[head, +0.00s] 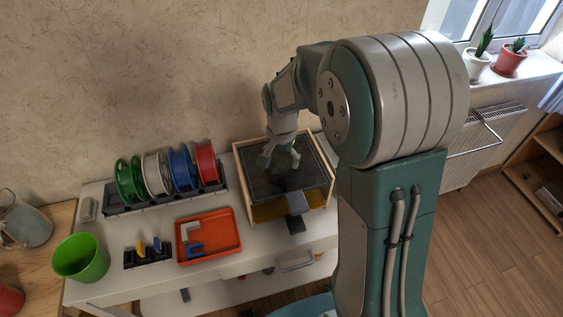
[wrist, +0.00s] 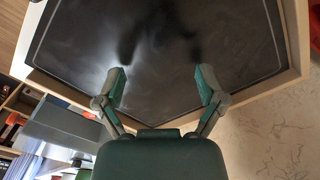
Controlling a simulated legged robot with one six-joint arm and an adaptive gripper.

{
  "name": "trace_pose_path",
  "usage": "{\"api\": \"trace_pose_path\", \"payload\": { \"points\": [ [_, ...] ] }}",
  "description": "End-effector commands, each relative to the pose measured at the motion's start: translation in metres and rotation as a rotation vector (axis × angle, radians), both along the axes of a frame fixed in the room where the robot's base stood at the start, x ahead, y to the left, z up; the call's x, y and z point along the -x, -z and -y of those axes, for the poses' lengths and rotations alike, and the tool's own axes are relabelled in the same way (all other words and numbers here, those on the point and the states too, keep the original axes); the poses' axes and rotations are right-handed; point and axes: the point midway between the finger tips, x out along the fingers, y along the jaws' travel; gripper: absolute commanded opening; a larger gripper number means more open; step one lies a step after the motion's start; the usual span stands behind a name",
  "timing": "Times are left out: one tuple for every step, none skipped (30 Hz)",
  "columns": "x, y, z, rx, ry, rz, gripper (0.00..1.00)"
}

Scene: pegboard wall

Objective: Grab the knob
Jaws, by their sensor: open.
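My gripper (head: 281,161) is over the dark flat panel (head: 308,179) on top of a wooden-framed box. In the wrist view, my gripper (wrist: 161,82) has its two fingers apart with nothing between them, facing the dark panel (wrist: 165,45). Blurred dark shadows of the fingers fall on the panel. A grey block (head: 297,202) sits at the box's front edge, with a dark piece just below it. The grey block (wrist: 62,128) also seems to show at the left in the wrist view. I cannot tell which part is the knob; no clear knob shape shows.
Left of the box stand a rack of coloured spools (head: 163,176), an orange tray (head: 207,236) with small parts, a black holder (head: 147,252) and a green cup (head: 80,257). The wall is close behind. A radiator (head: 487,145) is at the right.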

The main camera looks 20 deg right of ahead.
Motion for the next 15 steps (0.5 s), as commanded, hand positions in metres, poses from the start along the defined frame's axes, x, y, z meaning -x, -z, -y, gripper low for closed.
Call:
{"api": "trace_pose_path", "payload": {
  "points": [
    [-0.0001,0.0,0.0,0.0,0.0,0.0,0.89],
    [-0.0001,0.0,0.0,0.0,0.0,0.0,0.89],
    [-0.0001,0.0,0.0,0.0,0.0,0.0,0.76],
    [-0.0002,0.0,-0.0001,0.0,0.0,0.0,0.65],
    [-0.0002,0.0,-0.0001,0.0,0.0,0.0,0.58],
    [-0.0002,0.0,-0.0001,0.0,0.0,0.0,0.49],
    [-0.0002,-0.0001,-0.0001,0.0,0.0,0.0,0.41],
    [-0.0002,-0.0001,-0.0001,0.0,0.0,0.0,0.33],
    [-0.0001,-0.0001,0.0,0.0,0.0,0.0,0.28],
    [-0.0001,-0.0001,0.0,0.0,0.0,0.0,0.27],
    [-0.0001,0.0,-0.0001,0.0,0.0,0.0,0.27],
    [-0.0001,0.0,-0.0001,-0.001,0.0,-0.001,0.27],
    [-0.0001,0.0,-0.0001,-0.001,0.0,-0.001,0.27],
    [-0.0001,0.0,-0.0001,-0.001,0.0,-0.001,0.27],
    [-0.0001,0.0,-0.0001,0.0,0.0,-0.001,0.27]
  ]
}}
